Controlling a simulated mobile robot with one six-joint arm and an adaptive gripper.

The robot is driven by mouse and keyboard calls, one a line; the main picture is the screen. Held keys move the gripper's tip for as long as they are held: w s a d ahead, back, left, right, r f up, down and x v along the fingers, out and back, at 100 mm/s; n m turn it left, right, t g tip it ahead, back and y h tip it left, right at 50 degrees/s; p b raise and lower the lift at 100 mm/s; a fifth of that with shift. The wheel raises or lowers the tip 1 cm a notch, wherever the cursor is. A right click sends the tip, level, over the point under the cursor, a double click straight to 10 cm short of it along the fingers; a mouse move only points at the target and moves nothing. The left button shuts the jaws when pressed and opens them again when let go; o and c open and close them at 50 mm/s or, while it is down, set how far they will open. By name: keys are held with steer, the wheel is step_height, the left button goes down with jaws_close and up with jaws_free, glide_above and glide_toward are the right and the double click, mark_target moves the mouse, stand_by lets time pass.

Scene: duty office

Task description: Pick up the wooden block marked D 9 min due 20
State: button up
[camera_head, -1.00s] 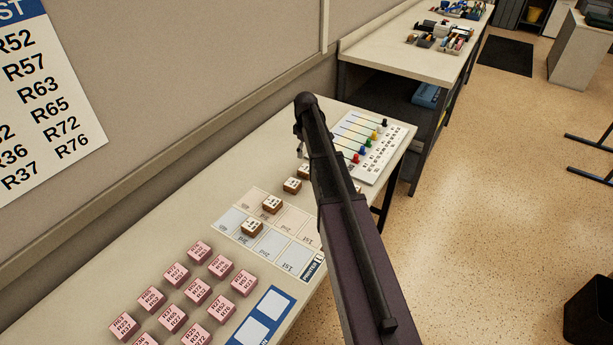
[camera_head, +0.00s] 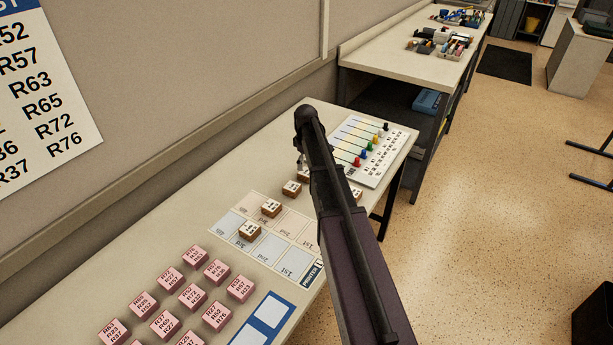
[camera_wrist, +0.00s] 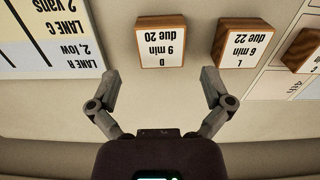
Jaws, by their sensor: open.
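The wooden block marked D 9 min due 20 (camera_wrist: 162,42) has a white top and brown wooden sides. In the wrist view it lies upside down at the upper middle, apart from the fingers. My gripper (camera_wrist: 160,77) is open and empty, its fingertips either side of the line to the block and short of it. In the head view my arm covers much of the far block area. A block there (camera_head: 304,174), next to the gripper, seems to be the same one; its marking is too small to read.
The block marked L 6 min due 22 (camera_wrist: 247,43) lies close to the right of the D block. Further right is another block (camera_wrist: 301,50) on a printed mat. A lane board (camera_wrist: 50,40) is at the left. Pink blocks (camera_head: 192,296) fill the near table.

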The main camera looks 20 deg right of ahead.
mark_target(306, 171)
steer(key=shift+f, duration=0.2)
steer(key=shift+f+b, duration=2.45)
steer(key=shift+b, duration=0.15)
steer(key=c, duration=1.1)
steer(key=shift+r, duration=0.2)
step_height(306, 171, up, 4)
steer(key=p, duration=0.4)
steer(key=shift+f, duration=0.15)
steer(key=s+a, duration=0.1)
steer(key=s, duration=0.4)
steer(key=s+a, duration=0.1)
steer(key=s, duration=0.4)
steer(key=s+a+r+p, duration=0.1)
steer(key=s, duration=0.4)
steer(key=shift+s+a, duration=0.1)
steer(key=shift+s, duration=0.3)
